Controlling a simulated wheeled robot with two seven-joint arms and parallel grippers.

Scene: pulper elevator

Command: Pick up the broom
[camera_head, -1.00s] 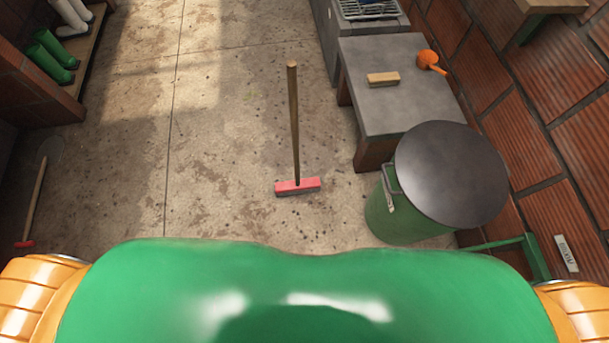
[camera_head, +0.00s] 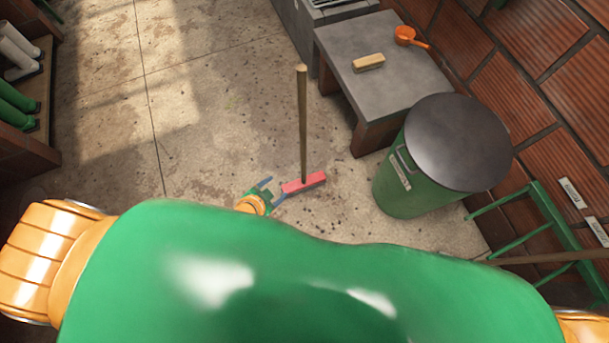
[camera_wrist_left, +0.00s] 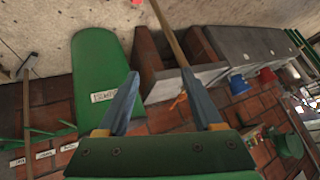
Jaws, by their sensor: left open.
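The broom stands upright on the concrete floor, with a wooden handle (camera_head: 302,115) and a red head (camera_head: 304,183). My left gripper (camera_head: 274,187) is open, just left of the broom head in the head view, with its blue fingers spread towards it. In the left wrist view, the handle (camera_wrist_left: 168,30) runs down from the top to near the right fingertip. The open jaws (camera_wrist_left: 160,73) look empty there; I cannot tell whether a finger touches the handle. My right gripper is not in view.
A green bin (camera_head: 395,190) with a grey lid stands right of the broom. Behind it is a grey table (camera_head: 400,90) with a wooden block (camera_head: 368,62) and an orange scoop (camera_head: 410,37). A green rack (camera_head: 505,205) is at the right wall. The floor left of the broom is clear.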

